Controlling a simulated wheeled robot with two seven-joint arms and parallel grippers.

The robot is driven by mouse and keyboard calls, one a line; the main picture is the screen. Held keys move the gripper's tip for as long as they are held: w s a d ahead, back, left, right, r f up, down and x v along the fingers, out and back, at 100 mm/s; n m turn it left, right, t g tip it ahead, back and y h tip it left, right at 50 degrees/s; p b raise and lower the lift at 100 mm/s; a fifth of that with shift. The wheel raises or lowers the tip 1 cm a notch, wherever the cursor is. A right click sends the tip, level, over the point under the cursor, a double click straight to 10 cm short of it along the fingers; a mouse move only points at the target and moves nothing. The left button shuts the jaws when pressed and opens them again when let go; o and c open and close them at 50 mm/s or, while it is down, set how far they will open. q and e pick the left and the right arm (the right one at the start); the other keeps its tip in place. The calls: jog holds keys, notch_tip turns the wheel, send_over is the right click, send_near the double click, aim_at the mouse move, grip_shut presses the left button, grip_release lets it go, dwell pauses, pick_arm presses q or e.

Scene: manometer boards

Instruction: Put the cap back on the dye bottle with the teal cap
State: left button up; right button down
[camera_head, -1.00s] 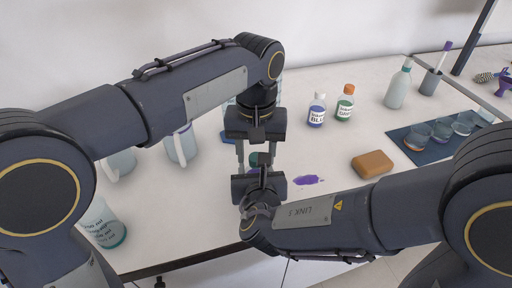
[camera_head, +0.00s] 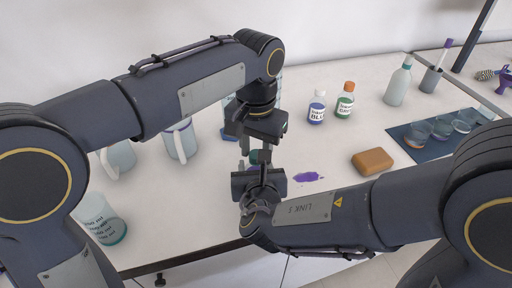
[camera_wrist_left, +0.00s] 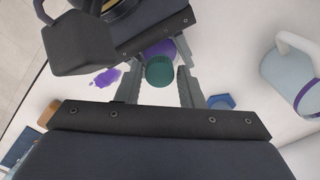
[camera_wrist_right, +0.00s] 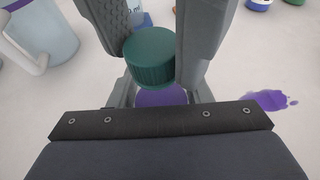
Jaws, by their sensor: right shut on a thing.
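The teal cap (camera_wrist_right: 150,57) sits at the mouth of the dye bottle, whose purple body (camera_wrist_right: 162,97) shows below it in the right wrist view. I cannot tell whether the cap is fully seated. My right gripper (camera_head: 257,160) is shut on the bottle and keeps it upright. My left gripper (camera_wrist_left: 160,80) is above, its fingers on either side of the cap (camera_wrist_left: 160,71). A small gap shows beside the cap in the left wrist view, so the fingers look open. In the head view the arms hide most of the bottle.
A purple spill (camera_head: 306,177) and a brown sponge (camera_head: 372,162) lie to the right. Blue-labelled (camera_head: 317,108) and green-labelled (camera_head: 345,101) bottles stand behind. A blue tray (camera_head: 425,153) holds several glasses. Pitchers (camera_head: 181,142) and a beaker (camera_head: 102,219) stand left.

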pick_arm(q)
jog(key=shift+o, duration=1.1)
jog(key=shift+r, duration=2.3)
jog(key=shift+r, duration=0.1)
jog(key=shift+d+r, duration=0.1)
jog(key=shift+r, duration=1.5)
jog(key=shift+f, duration=4)
